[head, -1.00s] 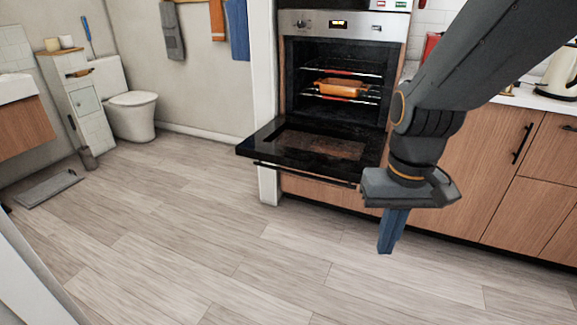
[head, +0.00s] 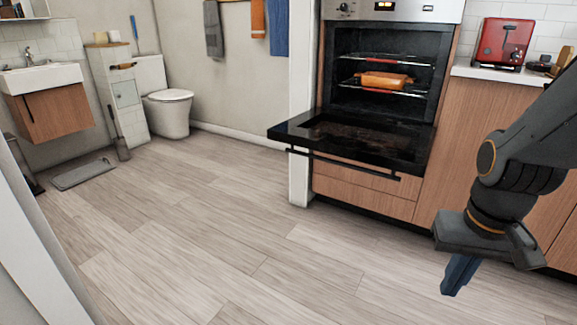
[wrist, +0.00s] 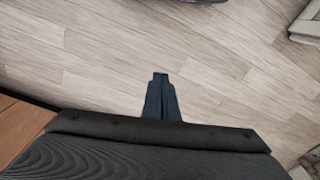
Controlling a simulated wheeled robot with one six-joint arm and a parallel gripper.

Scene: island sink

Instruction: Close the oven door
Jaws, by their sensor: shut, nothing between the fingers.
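The oven (head: 388,62) is built into the wood cabinet front at the upper right of the head view. Its black door (head: 365,137) is folded down flat, open, with the handle bar (head: 340,164) along its front edge. My gripper (head: 455,290) is to the right of the door and nearer to me, pointing down over the floor, apart from the door. It also shows in the wrist view (wrist: 160,80), with its fingers together and nothing between them. A sliver of a dark edge shows at the top of the wrist view; I cannot tell what it is.
An orange dish (head: 384,80) sits on a rack inside the oven. A red toaster (head: 502,44) stands on the counter at right. A toilet (head: 167,105) and a sink cabinet (head: 50,100) are at left. The wooden floor (head: 220,230) before the oven is clear.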

